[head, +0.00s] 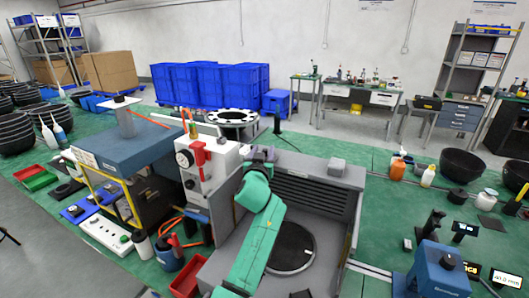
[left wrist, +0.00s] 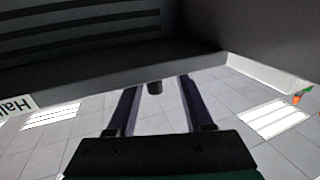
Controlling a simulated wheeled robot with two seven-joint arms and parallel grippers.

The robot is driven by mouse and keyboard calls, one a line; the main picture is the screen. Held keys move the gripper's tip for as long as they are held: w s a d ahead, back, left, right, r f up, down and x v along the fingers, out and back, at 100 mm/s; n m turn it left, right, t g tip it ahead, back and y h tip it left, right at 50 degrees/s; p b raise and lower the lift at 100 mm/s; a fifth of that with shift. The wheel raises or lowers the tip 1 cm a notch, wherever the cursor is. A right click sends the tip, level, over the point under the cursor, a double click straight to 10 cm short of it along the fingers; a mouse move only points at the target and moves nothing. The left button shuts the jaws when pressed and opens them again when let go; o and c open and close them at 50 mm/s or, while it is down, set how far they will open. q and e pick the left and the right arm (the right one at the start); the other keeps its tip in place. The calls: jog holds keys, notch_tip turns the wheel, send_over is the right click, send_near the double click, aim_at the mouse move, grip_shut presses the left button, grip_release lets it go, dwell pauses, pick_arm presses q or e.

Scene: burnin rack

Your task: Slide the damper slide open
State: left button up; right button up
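The grey slatted housing (head: 310,190) stands in the middle of the head view. My left gripper (head: 262,153), on the green arm, is at the upper left edge of this housing. In the left wrist view my left gripper (left wrist: 157,84) has its two fingers apart. The slide itself cannot be made out clearly. The arm and gripper hide part of the housing in the head view. My right gripper is not in view.
A white unit with a red handle (head: 200,155) and a gauge stands close left of my left gripper. A small grey block (head: 337,167) sits on the housing's top right. A round black plate (head: 291,247) lies in front.

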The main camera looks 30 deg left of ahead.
pick_arm(q)
jog(key=shift+s+d, duration=0.2)
jog(key=b+v, duration=0.3)
jog(key=v, duration=1.1)
